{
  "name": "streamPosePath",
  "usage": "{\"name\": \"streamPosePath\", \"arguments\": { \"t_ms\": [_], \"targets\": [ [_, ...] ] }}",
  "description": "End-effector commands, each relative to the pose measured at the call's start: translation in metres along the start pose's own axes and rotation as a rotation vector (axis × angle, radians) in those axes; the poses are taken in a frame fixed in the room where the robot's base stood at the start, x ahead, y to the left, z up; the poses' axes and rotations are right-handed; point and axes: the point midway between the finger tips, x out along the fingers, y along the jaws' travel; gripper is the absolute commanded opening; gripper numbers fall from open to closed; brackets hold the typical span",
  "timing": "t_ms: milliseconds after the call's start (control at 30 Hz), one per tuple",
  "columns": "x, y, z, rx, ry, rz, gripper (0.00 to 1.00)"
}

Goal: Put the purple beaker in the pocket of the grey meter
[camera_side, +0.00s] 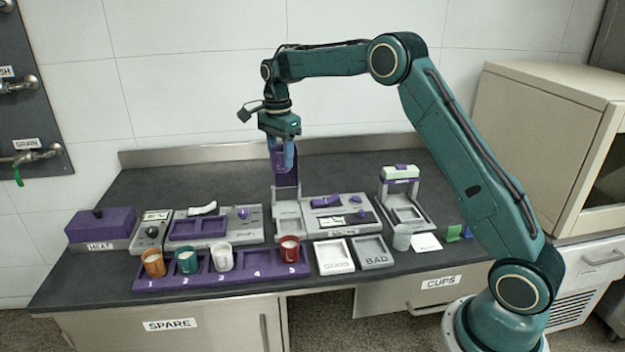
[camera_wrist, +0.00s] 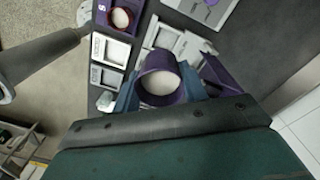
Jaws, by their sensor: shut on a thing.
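The purple beaker (camera_wrist: 160,86) is between the two blue fingers of my gripper (camera_wrist: 160,92) in the wrist view, with pale contents inside. My gripper (camera_side: 281,155) is shut on it. In the side view the beaker is hard to separate from the purple upright behind the fingers. It is held above the bench, in front of or over a grey unit (camera_side: 287,208) with a purple upright. A grey unit with a display and purple parts (camera_side: 340,213) stands to its right, and a small grey box with a display (camera_side: 150,236) stands at left. I cannot tell which is the grey meter.
A purple rack (camera_side: 262,270) in front holds orange, teal, white and red beakers. GOOD (camera_side: 334,257) and BAD (camera_side: 371,252) trays lie to its right, then a clear cup (camera_side: 402,237). A purple HEAT box (camera_side: 100,225) is at far left. The rear bench is clear.

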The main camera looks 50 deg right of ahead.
Motion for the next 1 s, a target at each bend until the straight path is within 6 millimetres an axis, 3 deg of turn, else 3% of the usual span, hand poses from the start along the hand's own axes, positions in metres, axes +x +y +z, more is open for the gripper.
{"name": "streamPosePath", "arguments": {
  "t_ms": [167,533,1000],
  "targets": [
    [-0.001,-0.003,-0.024,0.0,0.0,-0.001,0.2],
    [0.011,-0.004,-0.026,-0.002,0.0,0.001,0.2],
    [0.094,-0.005,-0.025,-0.002,0.0,0.003,0.2]
  ]
}}
